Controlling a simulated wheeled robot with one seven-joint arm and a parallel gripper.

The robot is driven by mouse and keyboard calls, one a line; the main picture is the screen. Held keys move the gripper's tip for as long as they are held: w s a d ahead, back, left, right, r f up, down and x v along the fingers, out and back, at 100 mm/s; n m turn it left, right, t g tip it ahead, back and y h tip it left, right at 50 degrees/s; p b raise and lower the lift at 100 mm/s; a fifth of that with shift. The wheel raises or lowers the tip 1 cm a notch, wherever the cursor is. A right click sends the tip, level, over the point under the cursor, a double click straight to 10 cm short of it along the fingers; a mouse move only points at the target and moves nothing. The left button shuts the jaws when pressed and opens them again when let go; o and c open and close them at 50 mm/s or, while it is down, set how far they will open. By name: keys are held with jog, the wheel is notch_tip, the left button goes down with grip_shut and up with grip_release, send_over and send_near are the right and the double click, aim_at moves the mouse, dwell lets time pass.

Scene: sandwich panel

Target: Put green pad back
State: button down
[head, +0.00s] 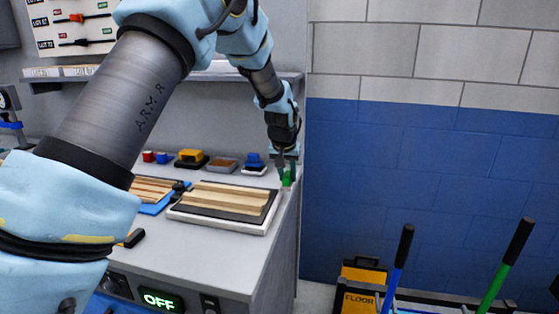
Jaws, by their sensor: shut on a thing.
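My gripper (283,163) reaches down at the back right corner of the bench and is shut on the green pad (288,177).
To the left stand a blue pad (254,161), a brown pad (222,163) and a yellow pad (191,156). In front lies a white-edged tray (240,226) with wooden strips. The bench's right edge is close to my gripper, with a shelf (100,76) above.

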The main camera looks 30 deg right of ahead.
jog(key=w+d+p, duration=0.1)
jog(key=w, duration=0.4)
jog(key=w+d+p, duration=0.2)
jog(key=w, duration=0.2)
jog(key=w+d+p, duration=0.1)
jog(key=w+d, duration=0.1)
jog(key=w, duration=0.3)
jog(key=shift+w+d+p, duration=0.25)
jog(key=shift+w+p, duration=0.1)
jog(key=shift+w+f+b, duration=0.1)
jog(key=shift+f+b, duration=0.65)
jog(key=shift+f, duration=1)
jog(key=shift+f, duration=0.2)
jog(key=c, duration=0.6)
grip_release()
jog(key=shift+r, duration=0.15)
jog(key=b+v, duration=0.3)
jog(key=v, duration=0.9)
jog(key=shift+r, duration=0.1)
